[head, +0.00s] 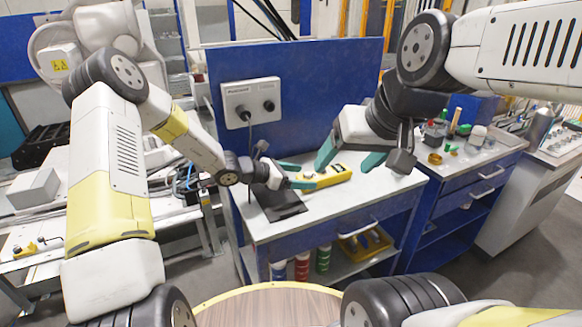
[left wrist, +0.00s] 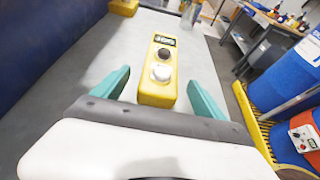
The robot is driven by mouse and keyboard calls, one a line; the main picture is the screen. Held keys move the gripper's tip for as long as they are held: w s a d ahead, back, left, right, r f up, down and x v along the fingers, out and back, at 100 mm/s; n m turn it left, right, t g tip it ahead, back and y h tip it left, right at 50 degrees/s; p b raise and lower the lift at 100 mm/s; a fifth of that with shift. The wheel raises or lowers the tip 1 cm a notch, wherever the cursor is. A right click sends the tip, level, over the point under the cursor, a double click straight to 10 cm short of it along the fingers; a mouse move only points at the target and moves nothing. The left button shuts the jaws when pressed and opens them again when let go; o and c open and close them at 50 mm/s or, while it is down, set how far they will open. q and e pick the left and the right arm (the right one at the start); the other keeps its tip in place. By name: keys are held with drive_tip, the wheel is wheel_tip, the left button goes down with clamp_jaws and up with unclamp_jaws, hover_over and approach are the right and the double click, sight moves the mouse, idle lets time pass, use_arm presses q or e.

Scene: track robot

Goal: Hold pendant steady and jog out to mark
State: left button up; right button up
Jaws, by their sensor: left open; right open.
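The yellow pendant (head: 335,177) lies on the light top of the blue bench. In the left wrist view the pendant (left wrist: 160,75) shows a small display, a black knob and a white knob. My left gripper (head: 297,176) is open at the pendant's left end. In the left wrist view its teal fingers (left wrist: 157,92) stand on either side of the pendant's near end, with visible gaps. My right gripper (head: 350,160) is open and empty above and behind the pendant, its fingers spread over it. I cannot make out a mark.
A grey box with two black knobs (head: 250,102) is fixed to the blue back panel, a cable hanging from it. A dark plate (head: 277,204) lies on the bench's left part. Small items crowd the right-hand bench (head: 480,150). A round wooden top (head: 265,308) stands in front.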

sight(315, 178)
use_arm(q)
drive_tip(key=x, duration=0.6)
clamp_jaws()
use_arm(e)
clamp_jaws()
idle(0.4)
drive_tip(key=shift+w, duration=0.1)
idle(1.4)
